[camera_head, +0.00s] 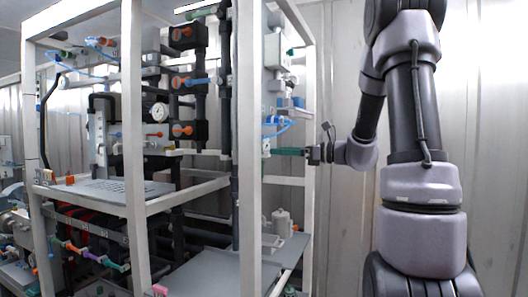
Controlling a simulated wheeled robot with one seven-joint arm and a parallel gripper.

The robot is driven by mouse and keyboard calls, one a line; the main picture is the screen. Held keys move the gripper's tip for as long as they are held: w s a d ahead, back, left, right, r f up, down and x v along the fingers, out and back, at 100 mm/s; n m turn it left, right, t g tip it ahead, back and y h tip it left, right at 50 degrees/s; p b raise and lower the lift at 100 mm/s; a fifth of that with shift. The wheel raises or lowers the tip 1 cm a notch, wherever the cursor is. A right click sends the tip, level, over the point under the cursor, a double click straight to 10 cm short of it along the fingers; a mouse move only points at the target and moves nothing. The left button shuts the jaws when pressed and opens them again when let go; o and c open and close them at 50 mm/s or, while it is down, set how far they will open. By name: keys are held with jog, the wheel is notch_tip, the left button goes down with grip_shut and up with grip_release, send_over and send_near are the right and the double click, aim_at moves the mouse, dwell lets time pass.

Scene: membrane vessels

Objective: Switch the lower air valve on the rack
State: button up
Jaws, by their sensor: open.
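The white-framed rack (133,120) fills the left and middle of the head view. On its right side, small fittings with thin blue tubing (278,126) sit behind the front post; I cannot tell for sure which is the lower air valve. A dark green bar (289,152) lies level just below the tubing. My gripper (314,154) is at the rack's right post, by the right end of this bar. It is small and seen from the side. I cannot tell whether it touches the bar or the post.
Orange-handled valves (182,82) and a round gauge (159,112) sit inside the rack. A white canister (281,222) stands on a low shelf at right. The rack's upright posts stand close to my gripper. A ribbed metal wall (340,220) is behind.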

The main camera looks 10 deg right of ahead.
jog(key=x, duration=0.6)
jog(key=shift+w+a, duration=0.2)
jog(key=shift+a, duration=0.15)
jog(key=c, duration=1.4)
